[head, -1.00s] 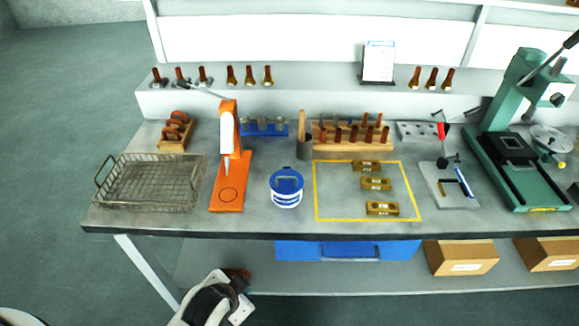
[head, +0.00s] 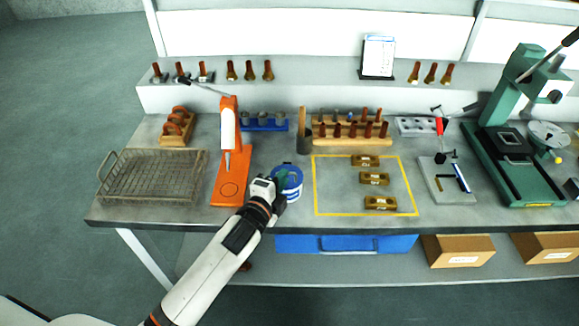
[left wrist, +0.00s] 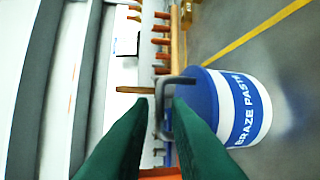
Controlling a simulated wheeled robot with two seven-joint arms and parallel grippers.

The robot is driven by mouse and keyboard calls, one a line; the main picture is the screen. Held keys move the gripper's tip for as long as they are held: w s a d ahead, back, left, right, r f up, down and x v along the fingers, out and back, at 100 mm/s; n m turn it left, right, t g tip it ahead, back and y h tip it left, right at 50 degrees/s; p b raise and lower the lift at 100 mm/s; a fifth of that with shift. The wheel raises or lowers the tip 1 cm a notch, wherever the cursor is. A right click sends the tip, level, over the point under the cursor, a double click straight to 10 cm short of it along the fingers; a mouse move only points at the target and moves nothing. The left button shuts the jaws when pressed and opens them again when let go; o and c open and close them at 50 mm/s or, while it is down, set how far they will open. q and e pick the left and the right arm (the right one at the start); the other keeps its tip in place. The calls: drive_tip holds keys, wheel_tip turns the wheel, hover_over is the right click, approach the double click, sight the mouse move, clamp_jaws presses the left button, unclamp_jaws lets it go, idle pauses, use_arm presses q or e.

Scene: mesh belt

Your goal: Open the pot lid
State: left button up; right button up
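The pot is a small white tub (head: 293,195) with a blue band, standing on the bench left of the yellow outline. Its blue lid (head: 294,170) is on. My right gripper is not in view.
An orange press (head: 230,185) stands close left of the pot, with a wire basket (head: 150,178) beyond it. A dark cup (head: 304,143) and wooden rack (head: 350,138) are behind. Brass blocks (head: 374,178) lie inside the yellow outline at right.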

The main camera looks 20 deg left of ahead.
sight(289, 176)
use_arm(q)
drive_tip(key=x, duration=0.5)
drive_tip(key=shift+w, duration=0.15)
clamp_jaws()
